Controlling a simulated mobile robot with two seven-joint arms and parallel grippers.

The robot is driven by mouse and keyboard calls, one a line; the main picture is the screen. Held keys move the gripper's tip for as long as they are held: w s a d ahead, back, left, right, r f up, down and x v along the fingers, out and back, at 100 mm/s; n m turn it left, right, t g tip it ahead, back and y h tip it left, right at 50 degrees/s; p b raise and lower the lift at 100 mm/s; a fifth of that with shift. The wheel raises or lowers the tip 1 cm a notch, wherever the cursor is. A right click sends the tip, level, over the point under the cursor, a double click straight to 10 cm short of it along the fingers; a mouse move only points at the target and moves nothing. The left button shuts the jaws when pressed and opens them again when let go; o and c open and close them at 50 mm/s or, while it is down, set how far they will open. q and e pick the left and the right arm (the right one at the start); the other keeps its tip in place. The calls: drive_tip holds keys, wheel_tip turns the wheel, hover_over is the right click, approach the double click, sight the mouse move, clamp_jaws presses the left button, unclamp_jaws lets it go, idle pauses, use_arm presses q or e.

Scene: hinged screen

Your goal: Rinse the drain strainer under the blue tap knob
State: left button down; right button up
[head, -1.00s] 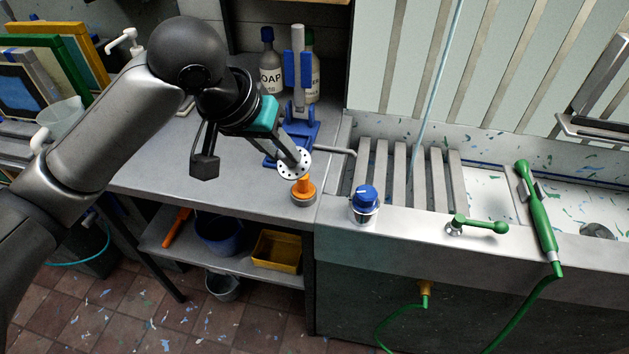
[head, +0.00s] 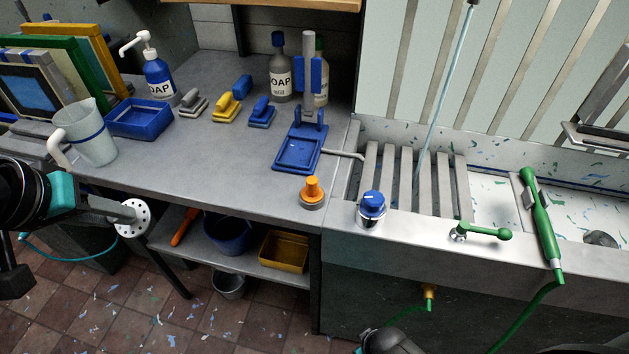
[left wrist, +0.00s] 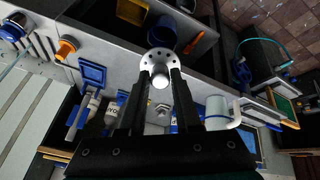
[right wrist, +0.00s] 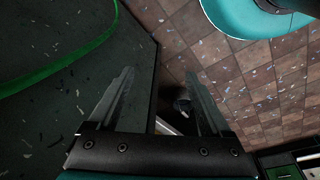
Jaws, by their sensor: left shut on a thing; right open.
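The drain strainer (head: 132,218) is a pale round disc with small holes around its rim. My left gripper (head: 112,210) is shut on it and holds it in the air before the counter's front edge, at the left. In the left wrist view the strainer (left wrist: 159,62) sits at the tips of the left gripper (left wrist: 160,76), by its knob. The blue tap knob (head: 371,205) stands on the sink's front ledge, far right of the strainer. A thin pale blue line (head: 437,95), perhaps water, slants down to the slatted rack. My right gripper (right wrist: 165,95) is open and empty, low by the sink front.
An orange knob (head: 312,190) stands at the counter's right end. A green lever (head: 485,231) and green spray handle (head: 541,220) are on the sink. A blue tray (head: 298,151), jug (head: 88,135) and soap bottles stand on the counter. The counter's front middle is clear.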

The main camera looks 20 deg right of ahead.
drive_tip(key=w+a+r+n+y+p, duration=0.1)
drive_tip(key=w+a+r, duration=0.1)
drive_tip(key=w+r, duration=0.4)
drive_tip(key=w+a+r+n+p, duration=0.15)
drive_tip(key=w+r, duration=0.25)
drive_tip(key=r, duration=0.4)
wheel_tip(320, 180, up, 34)
drive_tip(key=n+g+h+p, duration=0.1)
drive_tip(key=n+g+p, duration=0.1)
drive_tip(key=n, duration=0.8)
hover_over(374, 197)
wheel_tip(374, 197, down, 11)
drive_tip(key=shift+r+b, duration=0.15)
drive_tip(key=shift+b, duration=1.05)
use_arm(q)
drive_tip(key=s+a, duration=0.2)
drive_tip(key=s, duration=0.1)
drive_tip(key=s+a, duration=0.1)
drive_tip(key=s, duration=0.1)
drive_tip(key=shift+a+r, duration=0.1)
drive_tip(key=shift+r, duration=0.05)
